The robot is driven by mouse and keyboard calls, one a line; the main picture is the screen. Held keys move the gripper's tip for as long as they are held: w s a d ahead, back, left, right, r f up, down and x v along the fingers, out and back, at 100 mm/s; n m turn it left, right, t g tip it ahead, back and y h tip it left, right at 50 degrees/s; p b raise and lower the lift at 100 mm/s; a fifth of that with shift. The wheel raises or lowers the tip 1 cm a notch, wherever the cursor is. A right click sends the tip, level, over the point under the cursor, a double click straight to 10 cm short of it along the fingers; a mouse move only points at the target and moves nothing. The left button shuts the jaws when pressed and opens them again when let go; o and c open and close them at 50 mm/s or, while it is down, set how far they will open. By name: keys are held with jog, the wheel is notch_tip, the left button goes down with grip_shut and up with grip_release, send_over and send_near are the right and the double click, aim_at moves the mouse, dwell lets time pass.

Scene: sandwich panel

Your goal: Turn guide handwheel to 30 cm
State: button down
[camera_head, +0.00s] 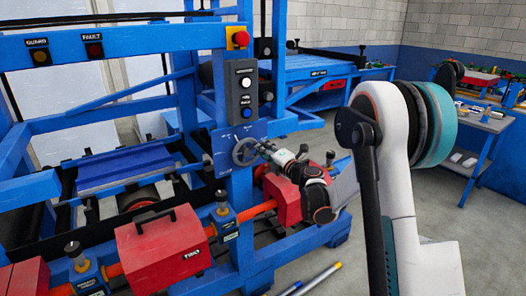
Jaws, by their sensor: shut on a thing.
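The guide handwheel (246,151) is a small grey spoked wheel on a blue plate (222,158) fixed to the blue machine post. The plate carries small white marks, too small to read. My gripper (264,149) reaches in from the right and is shut at the right side of the wheel, on its rim or handle; which part cannot be told. My white wrist hides some of what lies behind it. The wheel's pointer and its reading cannot be made out.
A grey button box (243,91) and a red emergency stop (240,38) sit above the plate. Red blocks (164,248) stand on an orange bar (258,208) below. Rods (317,279) lie on the floor. A blue bench (318,70) stands behind.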

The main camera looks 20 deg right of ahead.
jog(key=shift+d+f+m+b, duration=0.1)
jog(key=shift+f+m+b, duration=0.4)
jog(key=shift+m, duration=0.85)
jog(key=shift+d+f+m+b, duration=0.1)
jog(key=shift+f+m+b, duration=0.2)
jog(key=shift+f+m, duration=0.8)
jog(key=shift+d+f+m+b, duration=0.1)
jog(key=shift+f+m+b, duration=0.25)
jog(key=shift+m, duration=1.3)
jog(key=c, duration=1.5)
grip_release()
jog(key=shift+o, duration=0.2)
jog(key=v, duration=1.2)
jog(key=shift+r, duration=0.1)
